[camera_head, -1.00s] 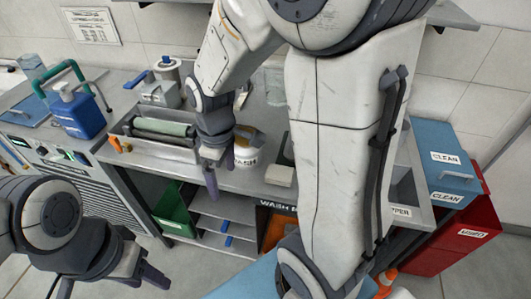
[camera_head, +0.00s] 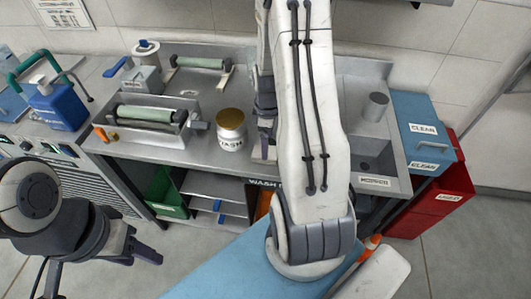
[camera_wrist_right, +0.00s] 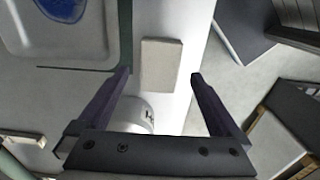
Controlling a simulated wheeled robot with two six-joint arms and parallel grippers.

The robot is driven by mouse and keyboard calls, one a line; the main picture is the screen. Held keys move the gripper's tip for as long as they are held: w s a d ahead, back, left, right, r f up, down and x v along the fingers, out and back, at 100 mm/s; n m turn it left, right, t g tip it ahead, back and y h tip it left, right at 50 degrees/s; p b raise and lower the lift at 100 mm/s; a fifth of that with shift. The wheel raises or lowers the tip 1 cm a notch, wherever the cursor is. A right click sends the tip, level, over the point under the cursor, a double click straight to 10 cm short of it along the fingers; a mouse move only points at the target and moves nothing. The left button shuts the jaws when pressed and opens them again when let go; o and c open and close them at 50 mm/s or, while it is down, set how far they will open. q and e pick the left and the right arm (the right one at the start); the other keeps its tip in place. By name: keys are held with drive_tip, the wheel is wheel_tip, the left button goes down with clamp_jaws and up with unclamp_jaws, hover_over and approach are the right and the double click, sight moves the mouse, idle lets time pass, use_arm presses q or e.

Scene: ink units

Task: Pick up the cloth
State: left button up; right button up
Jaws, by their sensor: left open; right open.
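A pale beige rectangular pad (camera_wrist_right: 160,63), apparently the folded cloth, lies flat on the bench near its edge in the right wrist view. My right gripper (camera_wrist_right: 160,76) is open and empty, with its fingers to either side of the pad in that view; how high it hangs above the pad cannot be told. In the head view my right arm covers nearly all of the pad, and the right gripper shows only in part beside the arm. My left gripper (camera_head: 146,252) is open and empty at lower left, away from the bench top.
The white wash jar (camera_head: 231,130) stands close to my right gripper; part of it (camera_wrist_right: 138,112) shows beside the left finger in the wrist view. A tray with a green roller (camera_head: 145,115) sits to the left. Blue (camera_head: 425,130) and red (camera_head: 440,195) bins stand at right.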

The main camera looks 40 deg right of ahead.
wheel_tip(320, 180, down, 4)
drive_tip(key=shift+f+p, duration=0.25)
drive_tip(key=shift+p, duration=0.15)
drive_tip(key=c, duration=1.3)
drive_tip(key=shift+r, duration=0.5)
drive_tip(key=r, duration=0.1)
drive_tip(key=r+b, duration=0.1)
drive_tip(key=s+d+r, duration=0.1)
drive_tip(key=r, duration=0.1)
drive_tip(key=s+d+r, duration=0.2)
drive_tip(key=s, duration=0.1)
drive_tip(key=s+d+r+b, duration=0.1)
drive_tip(key=s+d+r, duration=0.3)
drive_tip(key=s, duration=0.1)
drive_tip(key=shift+s+b, duration=0.3)
